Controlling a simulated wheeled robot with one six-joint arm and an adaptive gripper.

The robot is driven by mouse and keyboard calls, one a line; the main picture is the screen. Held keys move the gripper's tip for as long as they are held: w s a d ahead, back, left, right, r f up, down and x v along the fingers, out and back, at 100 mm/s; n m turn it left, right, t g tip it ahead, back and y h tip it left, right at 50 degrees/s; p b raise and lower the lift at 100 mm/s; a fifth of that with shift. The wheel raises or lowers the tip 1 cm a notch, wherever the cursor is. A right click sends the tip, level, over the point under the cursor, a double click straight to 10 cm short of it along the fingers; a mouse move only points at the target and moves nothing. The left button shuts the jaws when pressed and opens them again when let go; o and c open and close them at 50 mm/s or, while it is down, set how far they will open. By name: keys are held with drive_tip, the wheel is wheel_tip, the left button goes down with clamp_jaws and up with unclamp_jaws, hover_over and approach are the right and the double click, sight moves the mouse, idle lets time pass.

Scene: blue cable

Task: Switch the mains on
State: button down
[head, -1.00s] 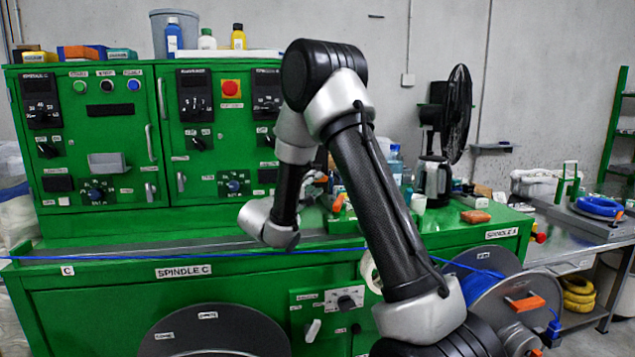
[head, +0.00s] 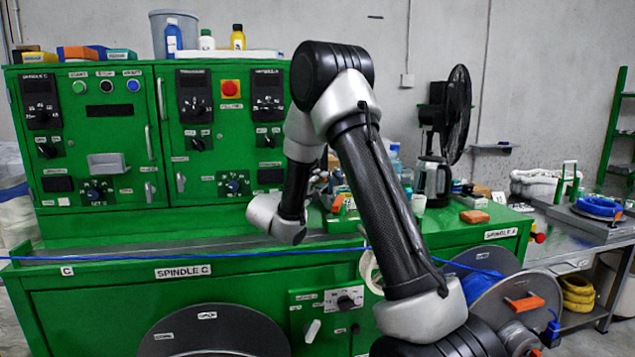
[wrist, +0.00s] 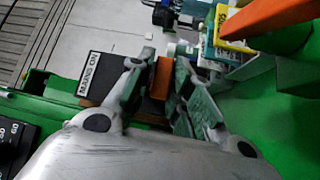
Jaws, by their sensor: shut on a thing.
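In the wrist view, my gripper (wrist: 163,66) is shut on an orange handle (wrist: 160,82), with one finger on each side of it. A dark plate with a white label reading "MAINS ON" (wrist: 91,72) lies just left of the fingers. The base of the handle is partly hidden by the fingers.
A blue cable (head: 220,254) runs across the console front. A yellow-labelled item (wrist: 232,25) and a large orange bar (wrist: 270,15) are close to the right of my gripper. A glass jug (head: 433,182) and orange block (head: 474,216) stand to the right on the bench.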

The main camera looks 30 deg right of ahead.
drive_tip(key=shift+f, duration=0.1)
drive_tip(key=shift+w+r+n+g+y, duration=0.1)
drive_tip(key=shift+r+n+g+y, duration=2.9)
drive_tip(key=shift+n, duration=0.6)
drive_tip(key=c, duration=1.4)
unclamp_jaws()
drive_tip(key=shift+r, duration=0.2)
